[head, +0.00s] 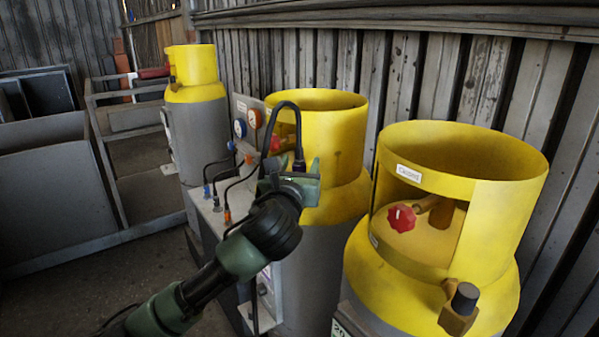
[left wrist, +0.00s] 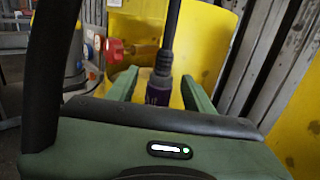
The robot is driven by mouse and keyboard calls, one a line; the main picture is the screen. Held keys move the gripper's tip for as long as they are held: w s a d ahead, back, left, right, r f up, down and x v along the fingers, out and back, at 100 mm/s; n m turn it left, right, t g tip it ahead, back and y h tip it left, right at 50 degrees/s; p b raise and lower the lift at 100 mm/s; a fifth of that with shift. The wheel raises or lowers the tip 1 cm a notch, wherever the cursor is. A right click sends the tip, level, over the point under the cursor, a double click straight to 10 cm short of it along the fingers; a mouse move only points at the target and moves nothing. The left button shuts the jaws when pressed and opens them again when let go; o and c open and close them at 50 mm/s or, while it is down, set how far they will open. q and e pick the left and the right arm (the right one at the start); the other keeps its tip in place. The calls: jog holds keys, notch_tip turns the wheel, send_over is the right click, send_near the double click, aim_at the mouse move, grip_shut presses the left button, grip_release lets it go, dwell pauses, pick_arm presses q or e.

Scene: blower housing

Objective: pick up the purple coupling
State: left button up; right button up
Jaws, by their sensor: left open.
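The purple coupling (left wrist: 158,88) hangs at the end of a black hose in the left wrist view, between the two green fingers of my left gripper (left wrist: 160,92). A gap shows on each side of it. In the head view the coupling (head: 299,165) is a small dark purple piece at the fingers of my left gripper (head: 291,172), its lower end hidden by the gripper. My left gripper is open. My right gripper is not in view.
A black hose (head: 284,104) loops above my left gripper. Yellow-topped cylinders stand behind it (head: 345,145) and to the right (head: 470,170). A panel with gauges (head: 240,128) and blue (head: 206,191) and orange (head: 227,215) couplings stands left. Metal bins (head: 55,190) stand far left.

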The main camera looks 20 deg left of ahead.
pick_arm(q)
jog(key=shift+s, duration=0.15)
jog(key=c, duration=0.4)
grip_shut()
notch_tip(320, 180, up, 20)
jog(key=b, duration=0.2)
